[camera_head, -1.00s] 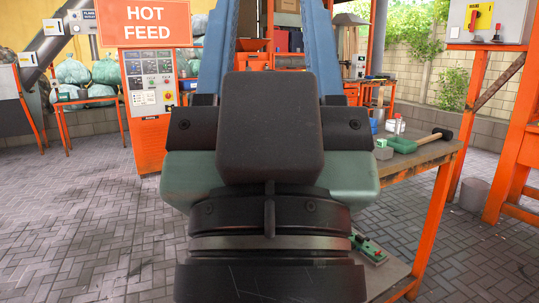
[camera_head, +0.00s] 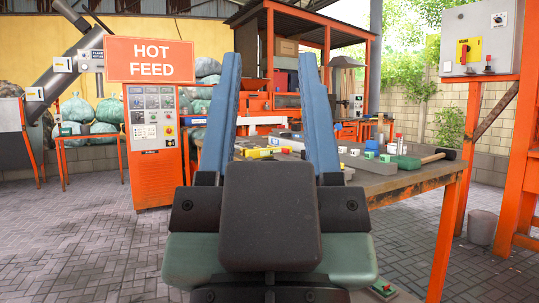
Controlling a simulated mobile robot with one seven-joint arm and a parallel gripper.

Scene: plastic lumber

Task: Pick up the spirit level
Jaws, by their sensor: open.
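My gripper (camera_head: 272,56) is open and empty, with its two blue fingers pointing up and away in the picture. Between the fingers, farther off on the workbench (camera_head: 415,180), lies a small yellow bar (camera_head: 262,152) that looks like the spirit level. It is small in view, and its left end is close to the left finger's outline. The gripper's dark body hides the near part of the bench.
An orange HOT FEED control cabinet (camera_head: 153,150) stands left. An orange frame is at far right. Paved floor is clear at left.

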